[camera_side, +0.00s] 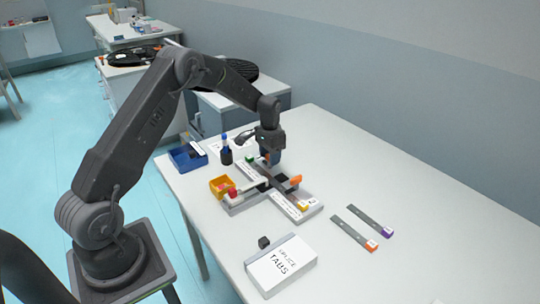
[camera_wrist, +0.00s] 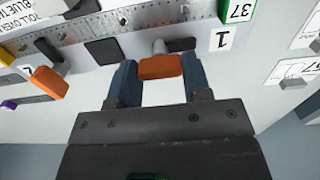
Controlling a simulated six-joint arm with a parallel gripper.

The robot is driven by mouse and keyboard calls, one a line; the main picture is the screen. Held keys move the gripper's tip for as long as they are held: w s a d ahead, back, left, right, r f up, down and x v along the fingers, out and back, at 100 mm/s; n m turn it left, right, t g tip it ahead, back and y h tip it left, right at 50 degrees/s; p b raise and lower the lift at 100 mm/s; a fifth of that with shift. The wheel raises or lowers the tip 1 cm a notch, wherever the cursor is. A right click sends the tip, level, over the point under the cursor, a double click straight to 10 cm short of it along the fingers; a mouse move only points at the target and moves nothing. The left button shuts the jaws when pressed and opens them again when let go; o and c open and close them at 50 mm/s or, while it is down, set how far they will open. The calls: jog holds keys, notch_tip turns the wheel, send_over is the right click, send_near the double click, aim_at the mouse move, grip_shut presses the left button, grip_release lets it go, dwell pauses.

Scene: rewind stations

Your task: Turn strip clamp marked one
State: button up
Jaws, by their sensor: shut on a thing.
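The strip clamp marked one has an orange handle (camera_wrist: 160,67) on a pale stem, beside a white label "1" (camera_wrist: 220,40) in the wrist view. My gripper (camera_wrist: 160,74) has its two blue fingers shut on this handle, one on each side. In the side view my gripper (camera_side: 270,161) points down at the far end of the splicing fixture (camera_side: 243,202) and mostly hides the clamp there. A second orange handle (camera_wrist: 50,81) stands near a label "2" at the left of the wrist view; it also shows in the side view (camera_side: 295,181).
A splice tabs box (camera_side: 282,265) and a small black block (camera_side: 264,242) are in front. Two grey strips (camera_side: 350,231) lie at the right.

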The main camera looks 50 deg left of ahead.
jog(key=shift+n, duration=0.4)
jog(key=n, duration=0.3)
jog(key=shift+n, duration=0.4)
jog(key=n, duration=1.3)
jog(key=shift+n, duration=0.3)
jog(key=o, duration=0.9)
jog(key=shift+r, duration=0.1)
